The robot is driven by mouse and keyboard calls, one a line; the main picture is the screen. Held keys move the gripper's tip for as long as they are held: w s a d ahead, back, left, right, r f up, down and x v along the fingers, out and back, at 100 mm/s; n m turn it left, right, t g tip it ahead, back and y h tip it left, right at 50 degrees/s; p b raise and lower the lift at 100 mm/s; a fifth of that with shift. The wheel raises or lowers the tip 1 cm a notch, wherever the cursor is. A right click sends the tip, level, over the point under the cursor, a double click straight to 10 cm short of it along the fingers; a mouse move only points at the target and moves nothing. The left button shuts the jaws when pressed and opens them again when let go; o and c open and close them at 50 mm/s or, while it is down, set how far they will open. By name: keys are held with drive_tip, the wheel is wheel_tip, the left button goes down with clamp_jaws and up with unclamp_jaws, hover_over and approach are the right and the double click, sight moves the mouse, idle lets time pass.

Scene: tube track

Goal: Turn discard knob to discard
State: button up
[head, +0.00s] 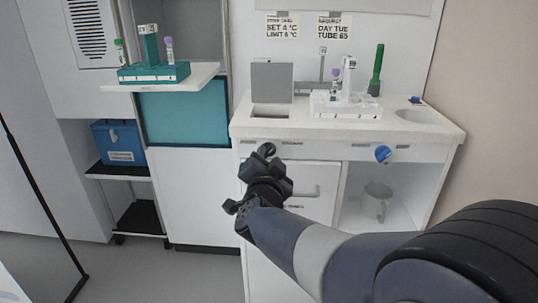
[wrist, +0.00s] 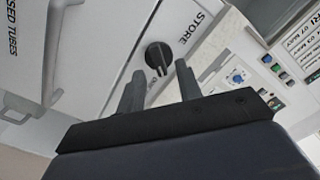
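A round black knob (wrist: 158,57) with a raised grip bar sits on a white panel in the wrist view. The word STORE is printed to its upper right. A pale mark shows at the bar's lower end, and small lettering below is partly hidden by my gripper. My gripper (wrist: 159,68) is open and empty, its two fingers on either side of the knob in the picture. I cannot tell whether they touch it. In the head view my gripper (head: 250,178) is before the counter's front and no black knob can be made out.
A white drawer marked USED TUBES (wrist: 30,45) has a handle at the left of the wrist view. The counter (head: 440,131) holds a white rack (head: 345,107) and an open-lidded bin (head: 272,82). A blue knob (head: 382,153) is on its front. A teal rack (head: 154,73) stands left.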

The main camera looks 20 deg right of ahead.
drive_tip(key=p+v, duration=0.2)
drive_tip(key=v, duration=0.7)
drive_tip(key=b+x, duration=0.3)
drive_tip(key=x, duration=0.7)
drive_tip(key=shift+w+d, duration=0.15)
drive_tip(key=shift+w, duration=0.2)
